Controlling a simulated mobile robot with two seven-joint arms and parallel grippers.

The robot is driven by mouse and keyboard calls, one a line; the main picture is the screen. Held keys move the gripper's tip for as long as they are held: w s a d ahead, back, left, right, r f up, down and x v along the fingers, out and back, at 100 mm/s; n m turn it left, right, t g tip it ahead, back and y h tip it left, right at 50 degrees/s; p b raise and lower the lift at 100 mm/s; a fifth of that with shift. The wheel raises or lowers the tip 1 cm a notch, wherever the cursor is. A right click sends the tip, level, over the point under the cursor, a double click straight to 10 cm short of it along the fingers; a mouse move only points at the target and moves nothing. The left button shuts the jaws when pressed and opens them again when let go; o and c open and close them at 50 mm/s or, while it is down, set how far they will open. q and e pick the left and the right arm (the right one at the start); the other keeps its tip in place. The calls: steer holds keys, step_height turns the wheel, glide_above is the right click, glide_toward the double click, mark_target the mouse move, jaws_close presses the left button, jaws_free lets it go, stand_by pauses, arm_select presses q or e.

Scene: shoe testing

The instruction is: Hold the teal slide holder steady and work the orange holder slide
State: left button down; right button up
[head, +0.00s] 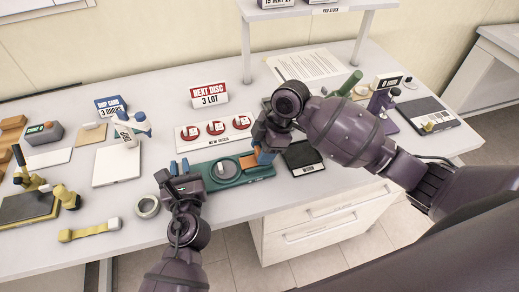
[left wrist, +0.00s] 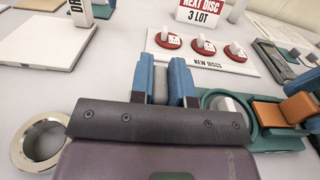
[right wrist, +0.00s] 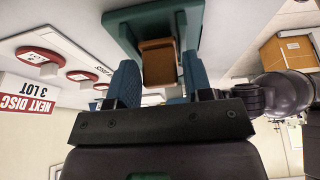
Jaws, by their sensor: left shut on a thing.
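The teal slide holder (head: 223,182) lies on the table in front of the new-discs card, with a round disc seat in its middle. The orange holder slide (head: 248,161) is at its right part; it also shows in the right wrist view (right wrist: 158,58). My left gripper (head: 179,168) is at the holder's left end. Its blue fingers (left wrist: 165,82) are closed around a narrow grey part there. My right gripper (head: 263,155) is at the orange slide, with its fingers apart on either side of it. A gap shows beside the slide, and contact is unclear.
A white card (head: 190,146) with several red discs lies just behind the holder. A white pad (head: 117,167) lies further left. Drawers are below the table's front edge.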

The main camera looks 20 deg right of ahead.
arm_select(q)
steer(key=shift+d, duration=0.1)
arm_select(e)
steer(key=shift+o, duration=1.2)
steer(key=shift+a, duration=0.1)
steer(key=shift+r, duration=0.1)
arm_select(q)
steer(key=shift+d, duration=0.1)
arm_select(e)
steer(key=v, duration=1.1)
steer(key=shift+d+r, duration=0.25)
steer(key=shift+r, duration=0.1)
arm_select(q)
steer(key=c, duration=1)
jaws_free()
